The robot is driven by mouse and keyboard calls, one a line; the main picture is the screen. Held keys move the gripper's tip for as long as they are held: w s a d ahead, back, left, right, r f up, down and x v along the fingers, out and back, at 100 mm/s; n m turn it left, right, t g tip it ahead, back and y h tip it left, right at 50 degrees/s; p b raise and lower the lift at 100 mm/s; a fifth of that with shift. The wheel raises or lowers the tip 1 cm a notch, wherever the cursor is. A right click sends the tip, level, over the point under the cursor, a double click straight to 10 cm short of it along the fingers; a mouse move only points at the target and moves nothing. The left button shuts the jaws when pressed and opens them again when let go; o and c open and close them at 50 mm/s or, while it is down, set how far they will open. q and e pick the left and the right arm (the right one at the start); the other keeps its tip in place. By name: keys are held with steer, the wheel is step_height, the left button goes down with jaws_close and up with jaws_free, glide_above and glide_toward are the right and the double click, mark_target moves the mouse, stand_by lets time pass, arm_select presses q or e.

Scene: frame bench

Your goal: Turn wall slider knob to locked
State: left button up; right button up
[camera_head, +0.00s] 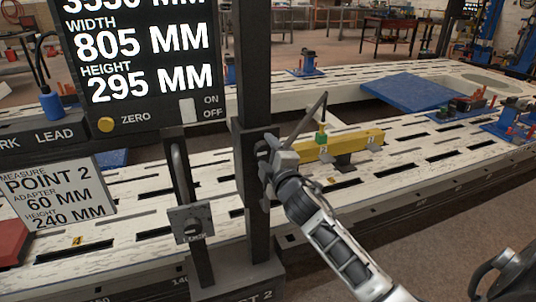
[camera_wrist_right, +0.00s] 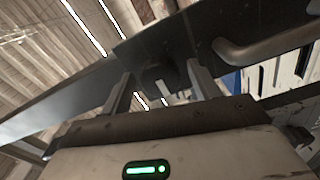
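My right gripper (camera_head: 264,160) is at the dark upright post (camera_head: 250,90), right of the display, its arm coming in from the lower right. In the right wrist view its two fingers (camera_wrist_right: 158,88) stand apart. A small dark knob-like part (camera_wrist_right: 165,74) on a dark bar (camera_wrist_right: 225,45) shows between and beyond them, with gaps at both sides. I cannot tell whether a finger touches it. In the head view the gripper hides this part, so its setting cannot be read. My left gripper is not in view.
A black display (camera_head: 140,50) with large white figures stands left of the post. A grey plate with a small label (camera_head: 190,222) hangs below a dark handle (camera_head: 180,165). A slotted white bench (camera_head: 420,125) carries a yellow beam (camera_head: 340,146) and a blue plate (camera_head: 410,90).

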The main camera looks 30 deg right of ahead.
steer(key=shift+s, duration=0.1)
steer(key=v, duration=1.5)
steer(key=shift+s+a+b, duration=0.2)
steer(key=shift+s+b, duration=0.15)
steer(key=shift+b, duration=0.1)
steer(key=s+a+f+m+g+y+p, duration=0.1)
steer(key=s+a+f+m+g+y, duration=0.2)
steer(key=s+a+f+m, duration=0.2)
steer(key=s+a+f+m+g+y+p, duration=0.1)
steer(key=s+a+f+m+g+y, duration=0.2)
steer(key=a+f, duration=0.9)
steer(key=s+m+y, duration=0.1)
steer(key=s+m, duration=0.1)
steer(key=shift+f+m+g+y, duration=0.3)
steer(key=shift+f+g, duration=0.1)
steer(key=shift+s+a, duration=0.1)
steer(key=shift+a, duration=0.05)
